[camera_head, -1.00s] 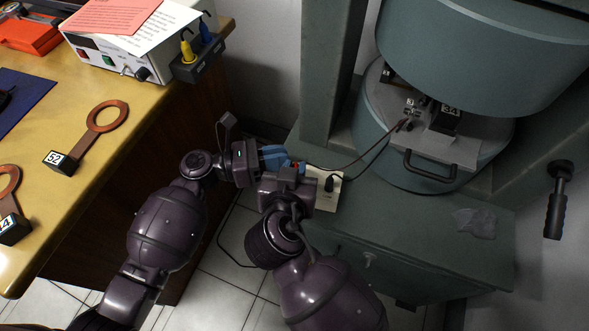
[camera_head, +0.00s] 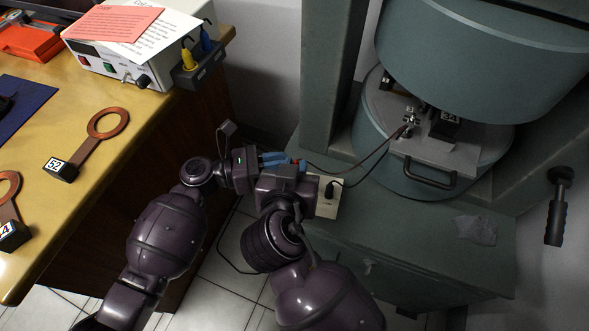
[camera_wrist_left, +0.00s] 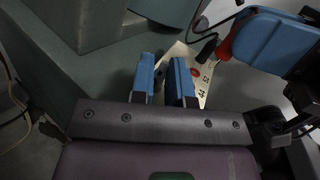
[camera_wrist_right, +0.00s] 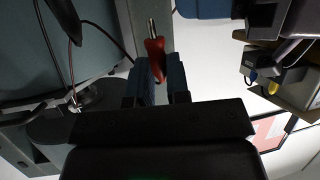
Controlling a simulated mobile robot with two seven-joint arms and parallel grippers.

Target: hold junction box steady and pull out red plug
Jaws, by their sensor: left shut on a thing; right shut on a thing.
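The cream junction box (camera_head: 327,205) stands on the green base, partly hidden behind my right gripper. My left gripper (camera_head: 285,158) reaches in from the left; in the left wrist view its blue fingers (camera_wrist_left: 163,72) are shut on the box's edge. A red-ringed socket (camera_wrist_left: 195,72) shows empty on the box face. My right gripper (camera_wrist_right: 158,80) is shut on the red plug (camera_wrist_right: 155,52), whose bare metal pin points away from the fingers. The red plug also shows above the box in the left wrist view (camera_wrist_left: 224,48). A black plug (camera_head: 331,187) sits in the box.
Dark leads run from the box area to terminals (camera_head: 407,122) on the large green magnet (camera_head: 470,60). The desk (camera_head: 140,160) at left holds a power supply (camera_head: 130,70) and copper ring paddles (camera_head: 108,123). A black-handled tool (camera_head: 557,205) is at the far right.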

